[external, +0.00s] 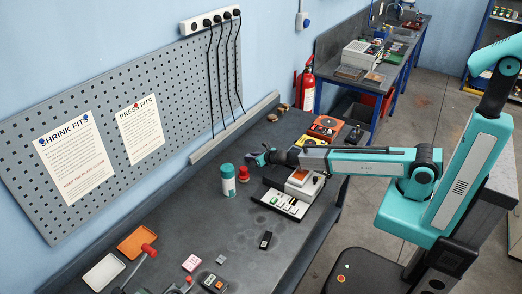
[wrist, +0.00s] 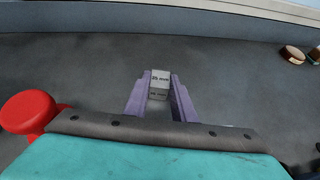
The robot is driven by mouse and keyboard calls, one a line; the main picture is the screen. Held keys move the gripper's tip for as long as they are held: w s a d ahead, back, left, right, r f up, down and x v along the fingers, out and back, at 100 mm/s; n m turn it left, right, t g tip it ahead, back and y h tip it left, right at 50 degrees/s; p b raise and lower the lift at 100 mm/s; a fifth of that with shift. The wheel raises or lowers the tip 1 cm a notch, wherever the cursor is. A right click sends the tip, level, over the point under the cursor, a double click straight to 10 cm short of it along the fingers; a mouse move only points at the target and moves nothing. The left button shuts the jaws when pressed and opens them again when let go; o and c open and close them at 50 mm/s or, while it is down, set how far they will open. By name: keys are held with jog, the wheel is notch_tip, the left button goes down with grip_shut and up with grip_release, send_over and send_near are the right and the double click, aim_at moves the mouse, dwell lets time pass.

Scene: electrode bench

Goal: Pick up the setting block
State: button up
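The setting block (wrist: 160,76) is a small pale grey block with dark lettering, seen in the wrist view. It sits between the two purple fingers of my gripper (wrist: 160,86), near their tips. The fingers lie close along both its sides with no clear gap, so my gripper looks shut on it. In the external view my gripper (external: 258,157) reaches over the dark bench towards the wall. The block is too small to make out there. Whether it touches the bench I cannot tell.
A red-topped object (wrist: 28,112) stands close on the left in the wrist view. A teal-and-white canister (external: 228,180) stands near my gripper. A white tray of parts (external: 280,201) lies in front. Brass-coloured round pieces (wrist: 293,54) lie near the wall.

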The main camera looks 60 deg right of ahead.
grip_shut()
jog(key=shift+r, duration=0.1)
notch_tip(320, 180, up, 10)
jog(key=b, duration=0.1)
dwell(0.6)
dwell(0.5)
